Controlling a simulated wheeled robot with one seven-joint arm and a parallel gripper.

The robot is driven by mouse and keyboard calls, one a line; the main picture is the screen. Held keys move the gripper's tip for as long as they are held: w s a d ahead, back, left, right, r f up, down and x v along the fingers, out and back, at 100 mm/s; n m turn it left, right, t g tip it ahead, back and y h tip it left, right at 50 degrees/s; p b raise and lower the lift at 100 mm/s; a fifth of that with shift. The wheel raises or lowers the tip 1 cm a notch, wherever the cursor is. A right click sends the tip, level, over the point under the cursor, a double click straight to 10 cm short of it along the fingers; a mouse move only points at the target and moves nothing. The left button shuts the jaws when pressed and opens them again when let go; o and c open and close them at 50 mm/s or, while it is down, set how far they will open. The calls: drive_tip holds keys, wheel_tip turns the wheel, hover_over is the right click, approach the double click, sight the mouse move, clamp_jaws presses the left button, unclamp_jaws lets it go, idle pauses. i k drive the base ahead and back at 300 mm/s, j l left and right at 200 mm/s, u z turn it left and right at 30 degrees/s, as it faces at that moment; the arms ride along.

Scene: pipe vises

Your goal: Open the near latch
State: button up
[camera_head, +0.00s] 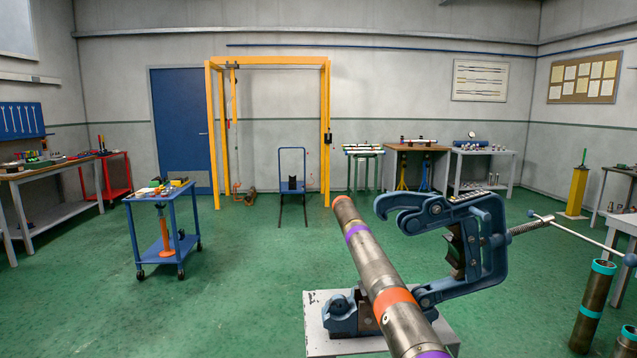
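One blue pipe vise (490,250) stands at the front right on a grey block (318,335). Its yoke leans over to the right on a pivot at the right of the base. The hooked latch (402,212) at the yoke's free end points left and is clear of the blue lug (340,307) on the base's left side. A metal pipe (372,270) with orange and purple bands lies across the vise base. The yoke's screw and long bar handle (585,235) stick out to the right. My gripper is not in view.
Several upright pipes (592,305) with teal bands stand at the lower right, near the handle. A blue cart (160,225) with tools stands at the left. An orange gantry frame (213,135) stands at the back. The green floor (220,300) at the left front is clear.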

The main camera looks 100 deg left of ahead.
sight(386, 203)
drive_tip(key=u, duration=1.95)
